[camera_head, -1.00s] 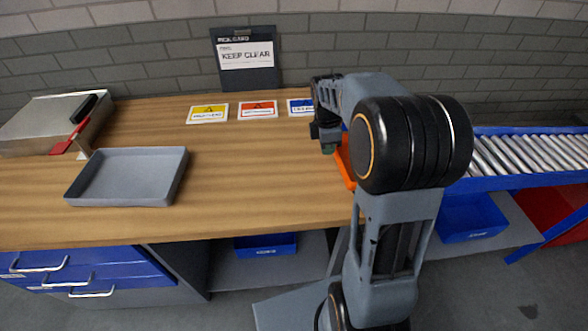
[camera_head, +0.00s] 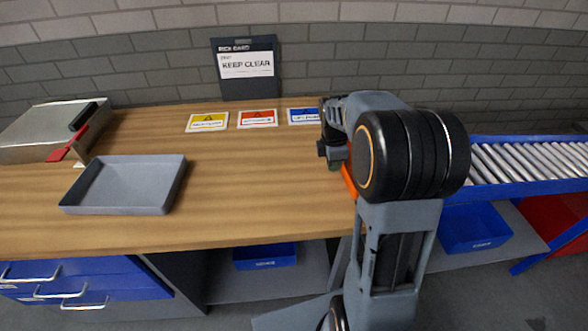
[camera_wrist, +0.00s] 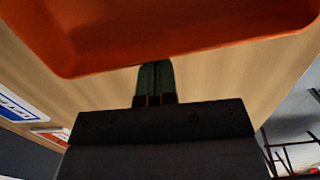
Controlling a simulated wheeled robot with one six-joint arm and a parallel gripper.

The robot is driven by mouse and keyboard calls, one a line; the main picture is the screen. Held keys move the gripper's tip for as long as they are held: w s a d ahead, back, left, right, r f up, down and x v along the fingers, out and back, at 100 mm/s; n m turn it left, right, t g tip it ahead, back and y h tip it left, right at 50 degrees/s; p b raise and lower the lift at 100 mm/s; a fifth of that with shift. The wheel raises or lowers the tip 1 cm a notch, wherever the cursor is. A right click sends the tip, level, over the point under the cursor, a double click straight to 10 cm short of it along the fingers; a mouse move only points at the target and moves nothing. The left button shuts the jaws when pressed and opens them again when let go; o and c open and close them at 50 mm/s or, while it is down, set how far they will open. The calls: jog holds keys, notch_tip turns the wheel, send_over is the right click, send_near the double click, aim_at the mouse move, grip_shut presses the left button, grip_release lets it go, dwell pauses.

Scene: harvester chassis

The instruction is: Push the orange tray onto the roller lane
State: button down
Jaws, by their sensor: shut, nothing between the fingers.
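The orange tray (camera_head: 349,181) is mostly hidden behind my arm in the head view; only a strip of its edge shows at the right end of the bench. In the wrist view the orange tray (camera_wrist: 180,35) fills the top, its near wall just beyond my fingertips. My gripper (camera_wrist: 154,70) is shut and empty, its tips at or very close to that wall; I cannot tell whether they touch. In the head view my gripper (camera_head: 334,160) is partly hidden by my arm. The roller lane (camera_head: 520,162), with blue rails and metal rollers, lies right of the bench.
A grey tray (camera_head: 125,186) and a metal box with a red handle (camera_head: 50,130) sit on the left of the bench. Several label cards (camera_head: 257,118) lie near the back, before a KEEP CLEAR sign (camera_head: 247,68). The bench middle is clear.

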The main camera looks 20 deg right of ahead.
jog(key=shift+s+d+f+p, duration=0.15)
jog(key=shift+s+d+p, duration=0.5)
jog(key=shift+d, duration=2.45)
jog(key=shift+s+d+f+p, duration=0.15)
jog(key=shift+s+d+p, duration=0.45)
jog(key=shift+d, duration=2.55)
jog(key=shift+s+d+f+p, duration=0.15)
jog(key=shift+s+d+p, duration=0.5)
jog(key=shift+d, duration=2.45)
jog(key=shift+w+a, duration=0.25)
jog(key=shift+a, duration=0.9)
jog(key=shift+w+a, duration=0.2)
jog(key=shift+a, duration=0.9)
notch_tip(320, 180, up, 14)
jog(key=p, duration=1.1)
